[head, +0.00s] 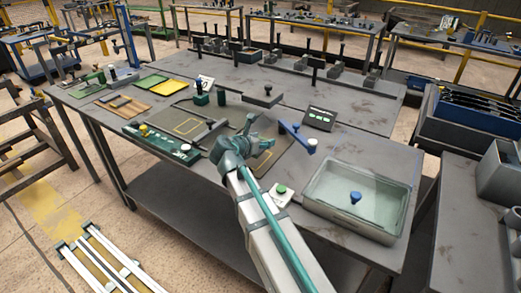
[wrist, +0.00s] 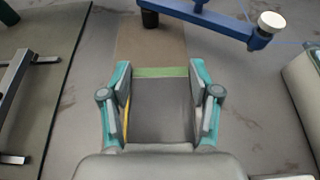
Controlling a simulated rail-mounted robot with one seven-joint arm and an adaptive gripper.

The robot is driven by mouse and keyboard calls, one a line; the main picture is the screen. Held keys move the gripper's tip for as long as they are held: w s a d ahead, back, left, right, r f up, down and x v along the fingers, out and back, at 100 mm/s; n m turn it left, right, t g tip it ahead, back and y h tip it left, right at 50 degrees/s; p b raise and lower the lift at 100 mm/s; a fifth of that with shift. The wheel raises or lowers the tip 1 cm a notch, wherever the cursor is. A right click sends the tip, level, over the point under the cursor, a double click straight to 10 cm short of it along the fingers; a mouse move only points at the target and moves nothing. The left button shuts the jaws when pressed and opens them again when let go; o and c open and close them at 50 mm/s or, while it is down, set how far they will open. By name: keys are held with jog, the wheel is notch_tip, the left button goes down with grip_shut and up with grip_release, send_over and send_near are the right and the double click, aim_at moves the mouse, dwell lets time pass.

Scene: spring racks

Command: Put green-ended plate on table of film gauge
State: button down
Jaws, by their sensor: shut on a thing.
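My gripper (wrist: 160,80) is shut on the green-ended plate (wrist: 162,110), a flat grey plate held between both fingers in the wrist view. Its green end strip (wrist: 162,72) faces away from my palm. In the head view my gripper (head: 258,138) is over the middle of the bench, and the plate is hard to make out. What looks like the film gauge has a blue arm (wrist: 215,18) with a white knob (wrist: 271,22), just ahead of the plate. The blue arm also shows in the head view (head: 292,132). A brown surface (wrist: 150,45) lies beyond the green strip; contact cannot be told.
A display box (head: 320,118) stands behind the blue arm. A clear tub (head: 358,222) with a blue knob is at the right. A green-button box (head: 281,192) is near the front edge. A dark stand (wrist: 20,105) is at left in the wrist view.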

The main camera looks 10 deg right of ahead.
jog(key=shift+w+f, duration=1.25)
jog(key=shift+f, duration=0.15)
jog(key=shift+w+f, duration=0.15)
jog(key=shift+f, duration=0.8)
jog(key=shift+w+f, duration=0.1)
jog(key=shift+f, duration=0.8)
jog(key=shift+f, duration=0.1)
jog(key=shift+c, duration=1.2)
grip_release()
jog(key=v, duration=1.2)
